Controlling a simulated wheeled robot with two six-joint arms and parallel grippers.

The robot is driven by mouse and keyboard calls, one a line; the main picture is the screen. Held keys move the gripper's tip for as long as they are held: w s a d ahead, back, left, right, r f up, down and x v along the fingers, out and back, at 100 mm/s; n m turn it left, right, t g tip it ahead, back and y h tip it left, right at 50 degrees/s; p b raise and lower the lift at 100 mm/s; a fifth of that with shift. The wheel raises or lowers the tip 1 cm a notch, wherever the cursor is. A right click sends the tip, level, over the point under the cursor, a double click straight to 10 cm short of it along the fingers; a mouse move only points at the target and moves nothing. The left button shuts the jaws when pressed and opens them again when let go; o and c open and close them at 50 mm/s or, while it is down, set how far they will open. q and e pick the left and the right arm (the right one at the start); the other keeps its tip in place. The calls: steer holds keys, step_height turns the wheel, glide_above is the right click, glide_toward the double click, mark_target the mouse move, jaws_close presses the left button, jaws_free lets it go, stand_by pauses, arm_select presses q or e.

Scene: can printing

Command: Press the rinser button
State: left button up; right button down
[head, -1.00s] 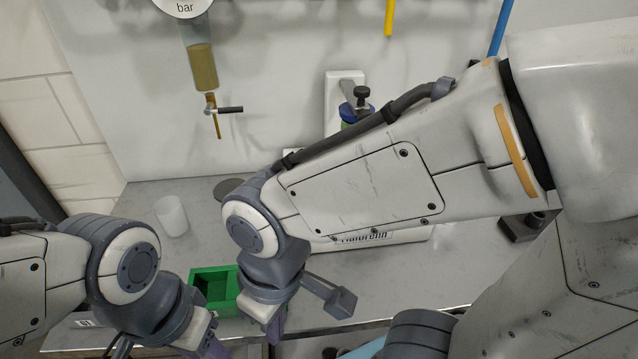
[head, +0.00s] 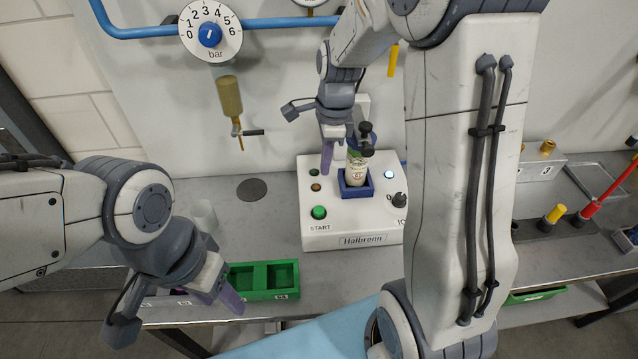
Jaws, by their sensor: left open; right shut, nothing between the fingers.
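The white Halbronn machine (head: 352,226) stands on the counter in the middle. No label reading rinser is legible. My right gripper (head: 327,165) is shut and empty, pointing down just above the machine's left rear, beside the can. My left gripper (head: 222,293) is open and empty at the front left, near the green tray.
A pale can (head: 357,167) sits in the blue holder (head: 355,188) under the clamp. A green tray (head: 263,280), a white cup (head: 204,214) and a dark disc (head: 252,189) lie left. A gauge (head: 210,31) and hanging lever valve (head: 239,131) are on the wall.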

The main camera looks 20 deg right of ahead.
mark_target(321, 210)
steer(key=shift+w+d, duration=0.15)
steer(key=shift+d, duration=0.05)
steer(key=shift+f, duration=0.1)
steer(key=f+p, duration=0.1)
steer(key=f, duration=0.3)
steer(key=f+p, duration=0.1)
steer(key=f, duration=0.3)
steer(key=a+f+p, duration=0.1)
steer(key=f, duration=0.4)
steer(key=shift+w+a+f, duration=0.1)
steer(key=shift+w, duration=0.1)
steer(key=shift+f, duration=0.3)
step_height(321, 210, down, 2)
steer(key=shift+f+b, duration=0.1)
steer(key=shift+b, duration=0.35)
steer(key=shift+s, duration=0.1)
